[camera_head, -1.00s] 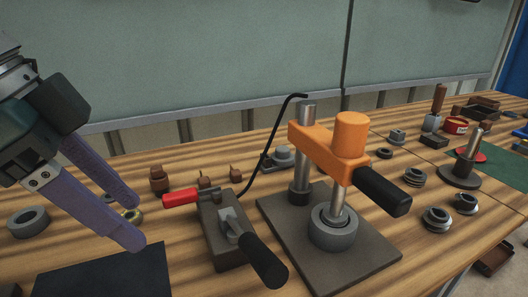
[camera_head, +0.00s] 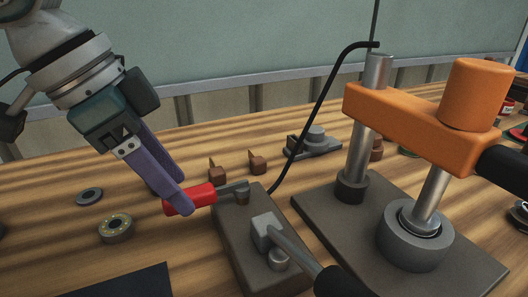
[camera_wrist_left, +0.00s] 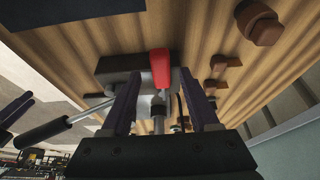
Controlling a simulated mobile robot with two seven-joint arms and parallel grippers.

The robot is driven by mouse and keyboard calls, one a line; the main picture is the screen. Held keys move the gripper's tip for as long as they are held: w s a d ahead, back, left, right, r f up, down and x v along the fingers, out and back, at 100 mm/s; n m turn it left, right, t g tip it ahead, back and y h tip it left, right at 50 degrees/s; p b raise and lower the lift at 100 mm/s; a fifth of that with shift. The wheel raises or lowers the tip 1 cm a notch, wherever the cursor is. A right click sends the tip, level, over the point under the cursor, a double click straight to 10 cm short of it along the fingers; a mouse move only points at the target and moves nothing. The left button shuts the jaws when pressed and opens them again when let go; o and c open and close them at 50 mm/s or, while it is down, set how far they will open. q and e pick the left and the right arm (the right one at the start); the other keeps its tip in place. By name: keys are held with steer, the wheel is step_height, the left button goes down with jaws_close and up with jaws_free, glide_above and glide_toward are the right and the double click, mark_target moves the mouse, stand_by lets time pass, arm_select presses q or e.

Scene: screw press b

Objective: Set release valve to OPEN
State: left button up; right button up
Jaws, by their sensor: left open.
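The release valve's red lever (camera_head: 190,199) sticks out to the left from the grey pump block (camera_head: 250,240) in the head view. It also shows in the left wrist view (camera_wrist_left: 160,68), lying between the two fingers. My left gripper (camera_head: 183,194) is open, with its purple fingers on either side of the red lever. I cannot tell whether a finger touches it. In the left wrist view the gripper (camera_wrist_left: 165,95) shows a gap on both sides of the lever.
A black-handled pump lever (camera_head: 300,252) projects from the block toward the front. The orange press (camera_head: 425,120) stands on a dark plate (camera_head: 330,225) to the right, joined by a black hose (camera_head: 318,108). Bearing rings (camera_head: 116,228) and small brown pieces (camera_head: 257,163) lie nearby.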

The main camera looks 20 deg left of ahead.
arm_select(q)
steer(key=shift+w+d+f, duration=0.15)
steer(key=shift+w+f, duration=0.1)
steer(key=shift+f, duration=0.4)
jaws_close()
stand_by(1.0)
